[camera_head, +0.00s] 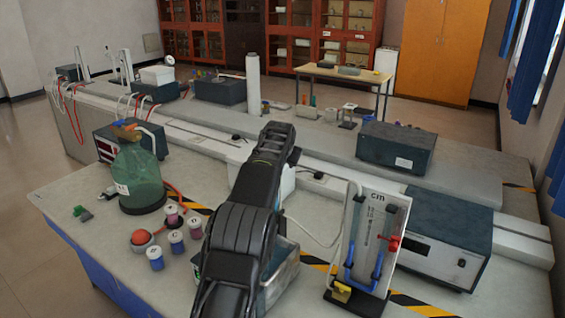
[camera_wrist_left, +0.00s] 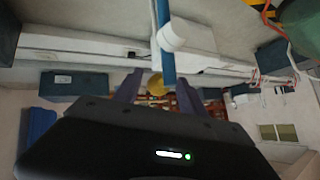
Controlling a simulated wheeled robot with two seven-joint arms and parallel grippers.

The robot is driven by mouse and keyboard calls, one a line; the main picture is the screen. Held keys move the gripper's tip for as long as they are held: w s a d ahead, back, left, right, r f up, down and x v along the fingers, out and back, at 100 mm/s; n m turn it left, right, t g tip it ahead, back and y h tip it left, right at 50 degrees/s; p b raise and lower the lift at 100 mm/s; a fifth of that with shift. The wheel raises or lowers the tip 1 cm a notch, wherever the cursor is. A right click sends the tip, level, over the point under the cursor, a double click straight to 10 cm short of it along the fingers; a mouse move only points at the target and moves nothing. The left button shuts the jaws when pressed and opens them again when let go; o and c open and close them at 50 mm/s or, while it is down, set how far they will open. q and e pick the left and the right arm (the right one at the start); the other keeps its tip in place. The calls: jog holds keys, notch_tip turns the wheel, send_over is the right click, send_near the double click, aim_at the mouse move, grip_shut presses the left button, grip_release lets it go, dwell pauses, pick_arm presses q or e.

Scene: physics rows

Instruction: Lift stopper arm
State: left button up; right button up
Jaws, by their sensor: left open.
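I cannot pick out a part that is surely the stopper arm. The gripper is open. In the head view my dark arm (camera_head: 255,210) reaches over the bench and hides this post. My right gripper is not in view.
A manometer board (camera_head: 370,225) with blue tubes and a red clip (camera_head: 392,243) stands right of my arm. A grey instrument box (camera_head: 440,235) is beyond it.

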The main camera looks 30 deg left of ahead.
pick_arm(q)
jog(key=b+v, duration=0.3)
jog(key=v, duration=0.4)
jog(key=shift+d, duration=0.1)
jog(key=shift+s+f, duration=0.1)
